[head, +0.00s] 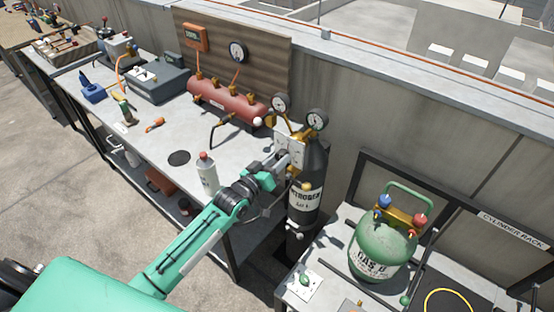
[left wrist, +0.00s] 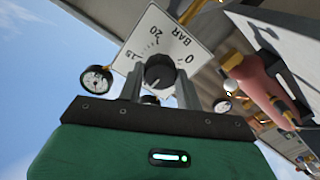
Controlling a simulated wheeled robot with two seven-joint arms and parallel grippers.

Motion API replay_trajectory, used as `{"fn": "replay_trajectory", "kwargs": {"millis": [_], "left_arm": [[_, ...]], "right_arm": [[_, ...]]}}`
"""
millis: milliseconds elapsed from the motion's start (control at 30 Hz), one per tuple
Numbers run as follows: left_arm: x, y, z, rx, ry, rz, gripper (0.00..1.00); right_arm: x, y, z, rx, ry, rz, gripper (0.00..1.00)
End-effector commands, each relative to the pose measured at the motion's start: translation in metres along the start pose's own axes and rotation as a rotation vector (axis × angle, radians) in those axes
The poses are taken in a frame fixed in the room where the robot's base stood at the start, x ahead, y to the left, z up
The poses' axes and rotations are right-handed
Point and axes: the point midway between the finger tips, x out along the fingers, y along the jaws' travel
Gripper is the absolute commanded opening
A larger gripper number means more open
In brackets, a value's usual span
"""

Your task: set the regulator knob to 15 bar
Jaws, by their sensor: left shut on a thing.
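The regulator knob (left wrist: 159,71) is dark and round, in front of a white dial plate (left wrist: 178,30) marked BAR, with 0, 15 and 20 readable. A small light mark shows low on the knob, but I cannot read its setting surely. My left gripper (left wrist: 159,84) is shut on the knob, one finger on each side. In the head view, the left gripper (head: 283,161) reaches the plate (head: 291,146) on the black nitrogen cylinder (head: 305,200), hiding the knob. Two round gauges (head: 317,119) stand above the plate. My right gripper is not in view.
A red manifold tank (head: 227,101) and a white bottle (head: 207,174) are on the workbench left of the cylinder. A green gas cylinder (head: 382,250) stands on the rack at right. A concrete wall runs behind.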

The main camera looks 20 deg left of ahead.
Motion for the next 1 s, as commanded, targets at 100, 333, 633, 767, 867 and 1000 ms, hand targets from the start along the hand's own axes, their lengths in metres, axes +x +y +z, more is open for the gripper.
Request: {"fn": "replay_trajectory", "kwargs": {"millis": [100, 333, 633, 767, 867, 1000], "left_arm": [[-0.001, 0.0, 0.002, 0.109, -0.005, -0.002, 0.12], [-0.001, 0.0, 0.002, 0.327, -0.006, -0.001, 0.12], [-0.001, -0.002, 0.002, 0.613, -0.006, -0.001, 0.12], [-0.001, -0.002, 0.003, 0.733, -0.007, -0.001, 0.12], [-0.001, -0.002, 0.003, 0.82, -0.007, 0.0, 0.12], [-0.001, -0.002, 0.003, 0.927, -0.007, 0.0, 0.12]], "right_arm": [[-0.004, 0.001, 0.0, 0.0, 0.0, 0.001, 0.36], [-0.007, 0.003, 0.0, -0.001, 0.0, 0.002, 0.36], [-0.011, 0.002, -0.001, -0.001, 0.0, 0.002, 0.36], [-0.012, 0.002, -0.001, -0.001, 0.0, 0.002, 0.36], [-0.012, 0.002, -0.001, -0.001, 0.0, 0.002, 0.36], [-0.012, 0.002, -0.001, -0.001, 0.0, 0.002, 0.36]]}}
